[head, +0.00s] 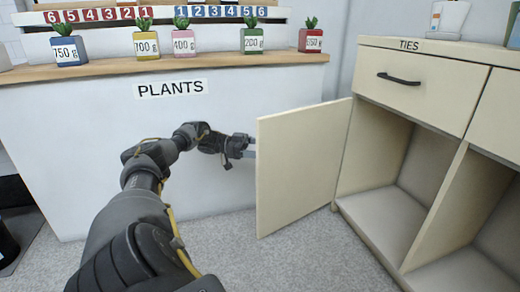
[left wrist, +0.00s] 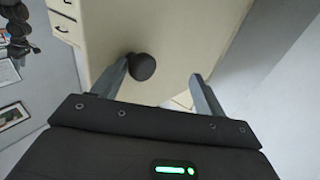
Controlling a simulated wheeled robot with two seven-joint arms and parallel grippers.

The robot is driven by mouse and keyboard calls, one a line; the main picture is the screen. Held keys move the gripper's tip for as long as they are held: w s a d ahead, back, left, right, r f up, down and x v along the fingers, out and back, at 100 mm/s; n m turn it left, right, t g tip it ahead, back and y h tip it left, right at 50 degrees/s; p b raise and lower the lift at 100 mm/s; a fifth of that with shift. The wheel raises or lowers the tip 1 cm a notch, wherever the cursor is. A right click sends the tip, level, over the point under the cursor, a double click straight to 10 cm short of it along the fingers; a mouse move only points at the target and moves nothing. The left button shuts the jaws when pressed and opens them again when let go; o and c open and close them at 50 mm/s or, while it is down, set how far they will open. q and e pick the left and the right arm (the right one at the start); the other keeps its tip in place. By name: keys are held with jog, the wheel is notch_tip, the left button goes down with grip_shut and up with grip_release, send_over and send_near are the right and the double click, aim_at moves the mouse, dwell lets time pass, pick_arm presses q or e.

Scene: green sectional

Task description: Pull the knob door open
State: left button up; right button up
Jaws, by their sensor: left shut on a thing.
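The cream knob door (head: 298,165) stands swung wide open at the left end of the cream cabinet, hinged at its right side. Its dark round knob is hidden behind the panel in the head view. The knob (left wrist: 142,67) shows in the left wrist view, between the fingers and close against the left one. My left gripper (head: 247,147) is at the door's free left edge, its fingertips partly hidden behind the panel. In the left wrist view the fingers (left wrist: 160,88) stand well apart, with the door panel between and beyond them. My right gripper is not in view.
The cabinet's open compartment (head: 385,205) looks empty. Above it is a shut drawer (head: 418,85) with a black handle, under a TIES label. A white counter (head: 60,140) labelled PLANTS, with several potted plants, stands behind my arm. Carpet (head: 250,260) is clear in front.

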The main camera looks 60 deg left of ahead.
pick_arm(q)
jog(key=shift+r, duration=0.15)
jog(key=shift+c, duration=0.4)
jog(key=p+v, duration=0.2)
jog(key=v, duration=0.8)
jog(key=shift+s+a, duration=0.25)
jog(key=shift+s, duration=0.05)
